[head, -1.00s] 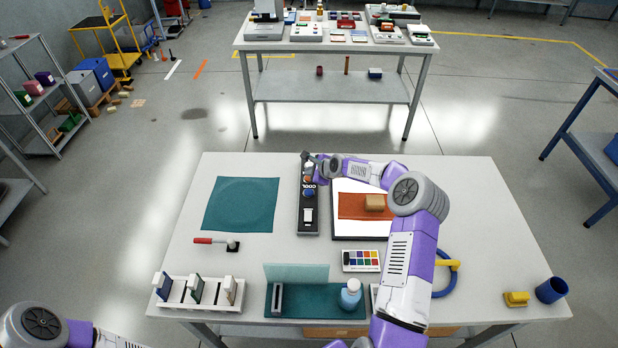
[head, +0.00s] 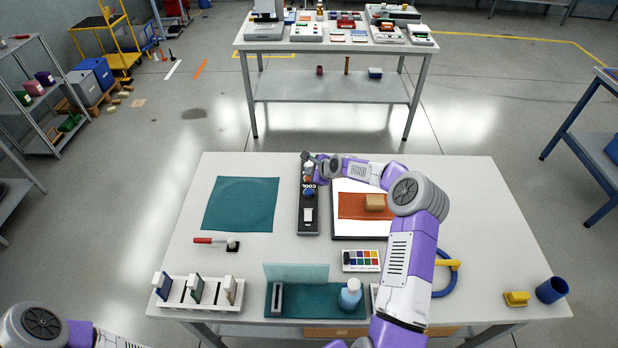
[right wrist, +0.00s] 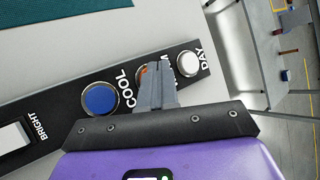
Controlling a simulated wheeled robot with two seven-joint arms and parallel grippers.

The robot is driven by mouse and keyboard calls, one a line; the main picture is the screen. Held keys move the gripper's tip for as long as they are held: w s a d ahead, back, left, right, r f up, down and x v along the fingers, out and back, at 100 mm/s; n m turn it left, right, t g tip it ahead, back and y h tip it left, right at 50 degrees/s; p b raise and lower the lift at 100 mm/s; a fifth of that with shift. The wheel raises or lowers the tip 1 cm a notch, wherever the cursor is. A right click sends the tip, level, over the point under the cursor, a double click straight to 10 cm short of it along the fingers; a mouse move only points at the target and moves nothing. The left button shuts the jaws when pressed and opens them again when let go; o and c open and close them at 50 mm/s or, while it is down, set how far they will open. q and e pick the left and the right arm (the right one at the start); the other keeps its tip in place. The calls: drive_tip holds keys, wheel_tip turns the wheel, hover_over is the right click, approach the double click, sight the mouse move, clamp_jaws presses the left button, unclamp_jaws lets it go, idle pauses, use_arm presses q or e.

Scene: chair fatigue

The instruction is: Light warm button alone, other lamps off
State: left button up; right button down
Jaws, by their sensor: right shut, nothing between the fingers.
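The black button panel (head: 308,226) lies lengthwise on the near table, left of the white board. In the right wrist view, the panel (right wrist: 62,129) carries a blue COOL button (right wrist: 100,100), a white DAY button (right wrist: 187,63) and a white BRIGHT switch (right wrist: 12,138). The orange warm button (right wrist: 144,71) is mostly hidden behind my right gripper (right wrist: 155,72), as is its label. The right gripper is shut and empty, its fingertips over that button; I cannot tell whether they touch it. No lamp is clearly lit. My left gripper is out of view.
A teal mat (head: 240,204) lies left of the panel. A red-handled tool (head: 210,240) and colour palette (head: 361,260) lie nearer me.

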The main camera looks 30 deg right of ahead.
drive_tip(key=shift+f, duration=0.4)
drive_tip(key=shift+r, duration=0.45)
drive_tip(key=shift+r+p, duration=1.65)
drive_tip(key=shift+r, duration=1.4)
